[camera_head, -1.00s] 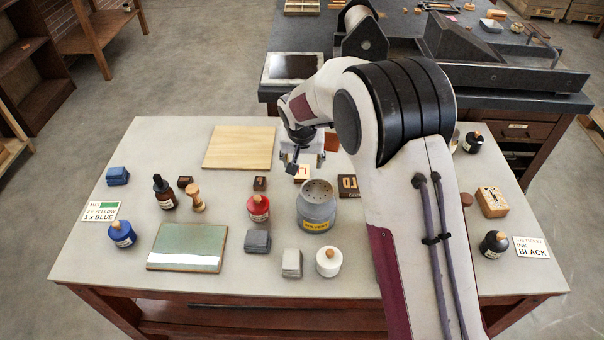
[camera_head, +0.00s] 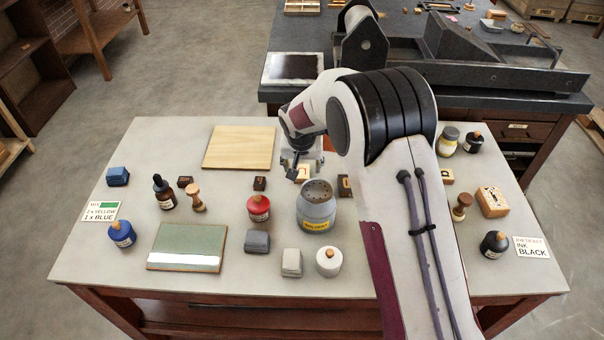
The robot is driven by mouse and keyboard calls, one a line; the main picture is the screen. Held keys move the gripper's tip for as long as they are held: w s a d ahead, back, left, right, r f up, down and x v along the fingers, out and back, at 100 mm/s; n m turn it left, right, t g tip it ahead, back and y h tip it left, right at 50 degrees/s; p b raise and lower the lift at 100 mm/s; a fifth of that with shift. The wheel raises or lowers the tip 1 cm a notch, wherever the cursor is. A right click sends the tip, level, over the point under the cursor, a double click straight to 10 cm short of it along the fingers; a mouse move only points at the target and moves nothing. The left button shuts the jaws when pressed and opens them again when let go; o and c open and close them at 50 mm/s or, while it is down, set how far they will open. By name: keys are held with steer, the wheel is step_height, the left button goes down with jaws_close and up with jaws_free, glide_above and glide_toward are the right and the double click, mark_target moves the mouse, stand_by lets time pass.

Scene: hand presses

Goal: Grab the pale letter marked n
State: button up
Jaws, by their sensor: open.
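A small pale letter block (camera_head: 303,172) lies on the light table, behind the grey solvent can. Its mark is too small to read. My gripper (camera_head: 294,174) is open and pointed down at this block. One dark finger is in front of the block's left part, and I cannot tell whether it touches. A second pale block (camera_head: 447,176) with a dark mark lies right of my arm, its letter not readable. A dark block with a pale letter (camera_head: 345,186) is partly hidden by my arm.
The solvent can (camera_head: 316,206) stands close in front of the gripper. A wooden board (camera_head: 239,147) lies to the left. A red ink bottle (camera_head: 259,208) and a small dark block (camera_head: 259,183) are nearby. A yellow-labelled jar (camera_head: 448,141) stands right of my arm.

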mark_target(302, 171)
steer(key=shift+x, duration=1.9)
steer(key=shift+w, duration=0.1)
steer(key=shift+c, duration=0.4)
steer(key=c, duration=1.1)
